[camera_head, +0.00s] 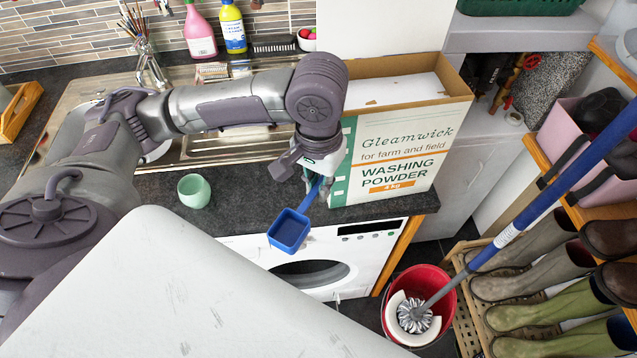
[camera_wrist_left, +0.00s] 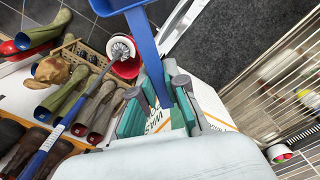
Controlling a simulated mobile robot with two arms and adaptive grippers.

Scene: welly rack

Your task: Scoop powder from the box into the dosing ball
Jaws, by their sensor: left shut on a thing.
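The blue scoop (camera_head: 290,230) is in my left gripper (camera_head: 317,186), which is shut on its handle. The scoop hangs in front of the counter's edge, and its bowl shows blue inside with no powder visible. Its handle also shows in the left wrist view (camera_wrist_left: 148,50). The washing powder box (camera_head: 392,156) stands upright and open on the counter, just right of the gripper, with white powder (camera_head: 400,92) inside. The pale green dosing ball (camera_head: 194,190) sits on the counter left of the gripper, open side up. My right gripper is not in view.
A sink (camera_head: 230,142) lies behind my left arm, with pink (camera_head: 200,32) and yellow (camera_head: 232,27) bottles behind it. Below the counter are a washing machine (camera_head: 345,262) and a red bucket (camera_head: 447,300) with a mop.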

